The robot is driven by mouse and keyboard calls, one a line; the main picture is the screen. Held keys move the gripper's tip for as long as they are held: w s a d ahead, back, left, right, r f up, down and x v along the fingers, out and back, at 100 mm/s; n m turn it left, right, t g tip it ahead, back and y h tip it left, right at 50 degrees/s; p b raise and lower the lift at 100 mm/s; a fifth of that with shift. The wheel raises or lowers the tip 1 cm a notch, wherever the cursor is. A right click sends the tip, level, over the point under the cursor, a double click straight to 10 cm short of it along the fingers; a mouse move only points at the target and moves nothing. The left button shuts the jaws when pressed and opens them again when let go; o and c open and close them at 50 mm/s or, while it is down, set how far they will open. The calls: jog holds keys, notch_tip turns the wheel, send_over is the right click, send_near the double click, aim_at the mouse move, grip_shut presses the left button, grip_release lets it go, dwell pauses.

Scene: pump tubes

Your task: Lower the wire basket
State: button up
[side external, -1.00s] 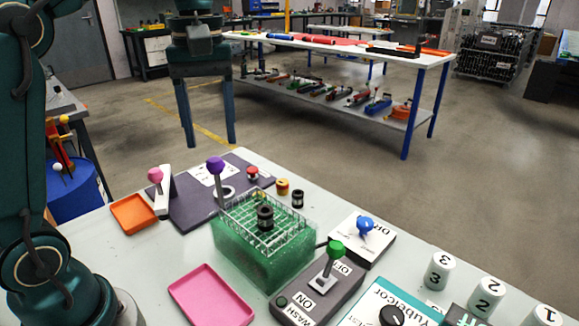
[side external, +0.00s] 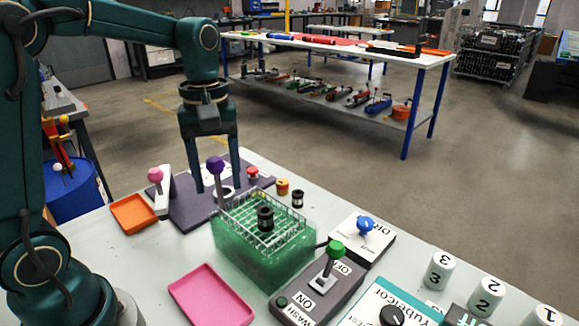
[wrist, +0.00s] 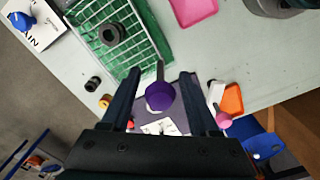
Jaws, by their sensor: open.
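The wire basket (side external: 270,211) sits in the top of a green tank (side external: 262,254), with a black ringed part (side external: 265,218) in its middle. It also shows at the upper left of the wrist view (wrist: 146,27). A purple knob (side external: 215,165) tops a lever at the tank's back left corner. In the wrist view the purple knob (wrist: 160,96) lies between my fingers, apart from both. My gripper (side external: 217,186) is open and empty, pointing down over the dark panel (side external: 180,206) around the purple knob's lever; whether it is level with the knob is hard to tell.
A pink-knobbed lever (side external: 155,175) and orange tray (side external: 134,213) stand left. A red button (side external: 253,172) and small yellow and black parts (side external: 297,198) lie behind the tank. A green-knobbed wash switch (side external: 335,249), blue-knobbed box (side external: 364,224) and pink tray (side external: 210,296) surround the front.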

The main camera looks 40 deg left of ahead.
jog(key=shift+f, duration=0.25)
grip_shut()
dwell(1.4)
